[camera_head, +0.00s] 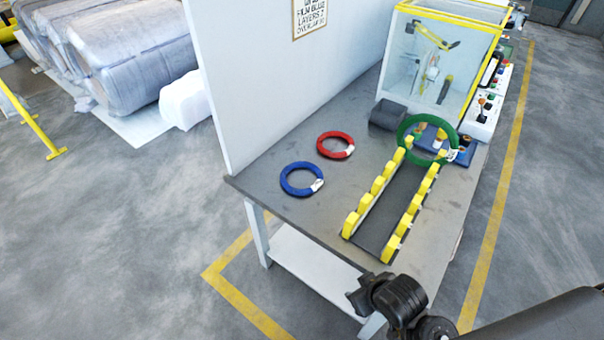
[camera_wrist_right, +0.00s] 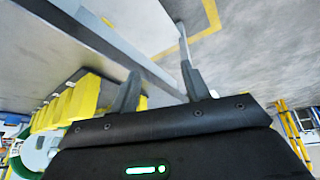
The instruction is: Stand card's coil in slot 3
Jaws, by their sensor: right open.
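A blue coil (camera_head: 286,187) with a white tag lies flat at the table's left. A red coil (camera_head: 321,146) lies flat behind it. A green coil (camera_head: 402,136) stands upright at the far end of the yellow-toothed rack (camera_head: 352,219); the nearer slots look empty. My right gripper (camera_head: 362,292) is in front of the table's near edge, apart from the coils. In the right wrist view its fingers (camera_wrist_right: 160,84) are spread with nothing between them. My left gripper is out of view.
A clear-walled machine with a yellow frame (camera_head: 447,14) stands at the table's back, beside a control box (camera_head: 487,112). A dark block (camera_head: 387,115) sits before it. The white panel (camera_head: 290,85) bounds the table's left. Table surface around the flat coils is clear.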

